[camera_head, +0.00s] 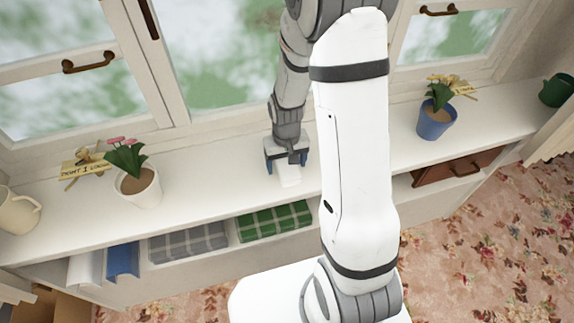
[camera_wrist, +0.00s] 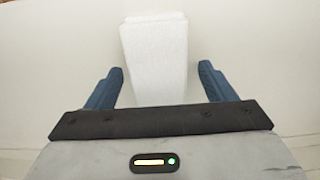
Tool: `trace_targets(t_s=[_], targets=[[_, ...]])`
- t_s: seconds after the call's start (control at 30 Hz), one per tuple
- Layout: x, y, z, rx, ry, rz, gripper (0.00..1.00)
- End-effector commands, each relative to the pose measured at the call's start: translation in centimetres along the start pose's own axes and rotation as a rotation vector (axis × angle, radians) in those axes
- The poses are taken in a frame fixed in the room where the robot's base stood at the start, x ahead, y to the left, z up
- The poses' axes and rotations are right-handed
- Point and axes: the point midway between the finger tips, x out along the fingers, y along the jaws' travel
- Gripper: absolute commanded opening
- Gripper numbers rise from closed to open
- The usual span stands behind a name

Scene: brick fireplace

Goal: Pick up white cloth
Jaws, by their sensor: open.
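The white cloth (camera_wrist: 154,50) is a folded, textured strip lying flat on the white window shelf. In the head view the white cloth (camera_head: 288,175) shows just below my gripper, partly hidden by it. My gripper (camera_head: 287,165) is over the shelf under the middle window. In the wrist view my gripper (camera_wrist: 161,80) is open, with one blue finger on each side of the cloth's near end. A gap shows between each finger and the cloth. The near end of the cloth is hidden behind the gripper's dark bar.
A cream jug (camera_head: 17,212) is far left, a green mug (camera_head: 557,90) far right. Folded cloths (camera_head: 275,222) lie in the compartments below.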

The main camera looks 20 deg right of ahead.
Motion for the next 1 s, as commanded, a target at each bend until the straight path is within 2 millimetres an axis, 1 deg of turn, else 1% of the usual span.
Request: trace_targets(t_s=[0.1, 0.27, 0.3, 0.9, 1.0], targets=[[0.43, 0.01, 0.01, 0.0, 0.0, 0.0, 0.76], [0.41, 0.02, 0.0, 0.0, 0.001, 0.0, 0.76], [0.41, 0.02, 0.0, 0.0, 0.001, 0.0, 0.75], [0.37, 0.03, 0.0, 0.001, 0.001, 0.0, 0.26], [0.37, 0.04, 0.0, 0.001, 0.001, 0.0, 0.25]])
